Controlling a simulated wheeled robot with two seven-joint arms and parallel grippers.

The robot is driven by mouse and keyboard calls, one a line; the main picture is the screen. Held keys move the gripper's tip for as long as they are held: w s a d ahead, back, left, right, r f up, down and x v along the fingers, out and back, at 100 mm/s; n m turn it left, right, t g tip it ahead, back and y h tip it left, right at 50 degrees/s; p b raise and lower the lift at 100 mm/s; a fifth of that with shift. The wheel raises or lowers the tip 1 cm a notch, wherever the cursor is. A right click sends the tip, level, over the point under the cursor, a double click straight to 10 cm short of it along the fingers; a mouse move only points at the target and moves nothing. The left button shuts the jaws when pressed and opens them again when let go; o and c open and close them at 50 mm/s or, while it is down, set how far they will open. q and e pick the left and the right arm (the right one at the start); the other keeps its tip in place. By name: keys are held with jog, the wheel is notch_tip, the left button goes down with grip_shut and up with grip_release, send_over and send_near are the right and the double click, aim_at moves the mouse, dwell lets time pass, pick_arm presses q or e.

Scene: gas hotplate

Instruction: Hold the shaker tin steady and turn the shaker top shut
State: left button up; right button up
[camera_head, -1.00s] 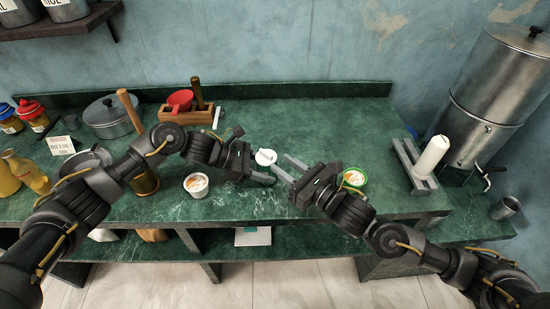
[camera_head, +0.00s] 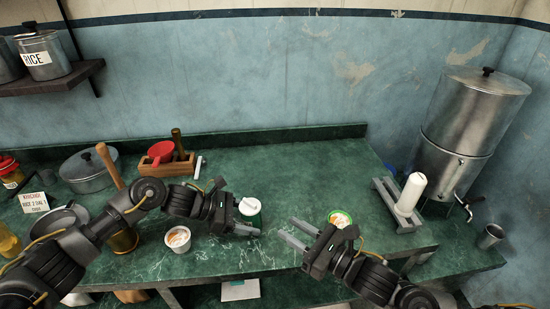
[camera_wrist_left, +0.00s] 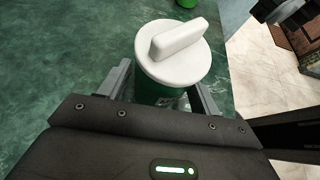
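The shaker tin (camera_head: 257,219) is green and stands upright near the counter's front. Its white shaker top (camera_head: 250,205) sits on it; the raised ridge shows in the left wrist view (camera_wrist_left: 178,40). My left gripper (camera_wrist_left: 160,78) has its fingers on either side of the tin; whether they press on it is unclear. In the head view the nearer left finger (camera_head: 245,230) lies just in front of the tin. My right gripper (camera_head: 297,235) is open and empty, right of the tin and apart from it, fingers pointing left.
A white cup (camera_head: 178,239) stands left of the tin. A green-rimmed bowl (camera_head: 341,218) sits close behind my right gripper. A white candle (camera_head: 410,193) in a grey holder and a metal urn (camera_head: 455,140) stand right. The counter behind the tin is clear.

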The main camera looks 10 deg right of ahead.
pick_arm(q)
jog(key=shift+o, duration=0.8)
